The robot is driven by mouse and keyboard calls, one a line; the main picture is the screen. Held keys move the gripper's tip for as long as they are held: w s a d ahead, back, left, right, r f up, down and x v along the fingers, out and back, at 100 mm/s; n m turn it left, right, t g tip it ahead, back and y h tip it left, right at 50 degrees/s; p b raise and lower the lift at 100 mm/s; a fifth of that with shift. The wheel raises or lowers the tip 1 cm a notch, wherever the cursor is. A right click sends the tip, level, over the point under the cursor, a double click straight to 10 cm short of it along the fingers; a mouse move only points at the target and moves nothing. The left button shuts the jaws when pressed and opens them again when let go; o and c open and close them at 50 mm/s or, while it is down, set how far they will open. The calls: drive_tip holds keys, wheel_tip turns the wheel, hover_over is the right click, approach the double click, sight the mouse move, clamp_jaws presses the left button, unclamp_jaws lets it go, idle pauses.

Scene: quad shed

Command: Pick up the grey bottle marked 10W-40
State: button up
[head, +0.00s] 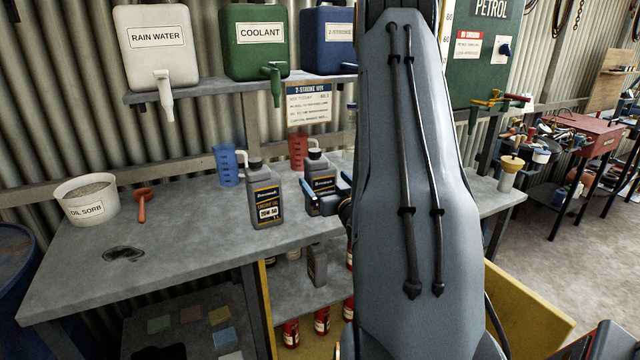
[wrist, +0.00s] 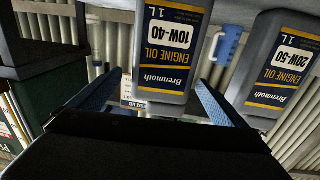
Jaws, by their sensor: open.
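The grey 10W-40 bottle (wrist: 172,50) shows upside down in the wrist view, its white label patch readable, between my two blue fingers. In the head view the same bottle (head: 318,167) stands upright on the bench, its lower part hidden by my gripper (head: 330,196). My gripper is open, and in the wrist view its fingertips (wrist: 159,76) lie to either side of the bottle's label. I cannot tell whether either finger touches it. A similar grey 20W-50 bottle (head: 265,195) stands to the left; it also shows at the right of the wrist view (wrist: 285,65).
A blue jug (head: 226,165) and red jug (head: 298,150) stand behind the bottles. The grey bench (head: 190,215) also holds a white OIL SORB tub (head: 88,205) and an orange funnel (head: 142,208). A shelf (head: 220,88) with containers hangs above. The bench's front-left is mostly clear.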

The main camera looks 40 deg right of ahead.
sight(324, 179)
drive_tip(key=shift+p+x, duration=0.65)
drive_tip(key=shift+x, duration=1.15)
drive_tip(key=shift+a+r, duration=0.1)
drive_tip(key=shift+a, duration=0.1)
drive_tip(key=c, duration=2)
drive_tip(key=shift+w+r, duration=0.1)
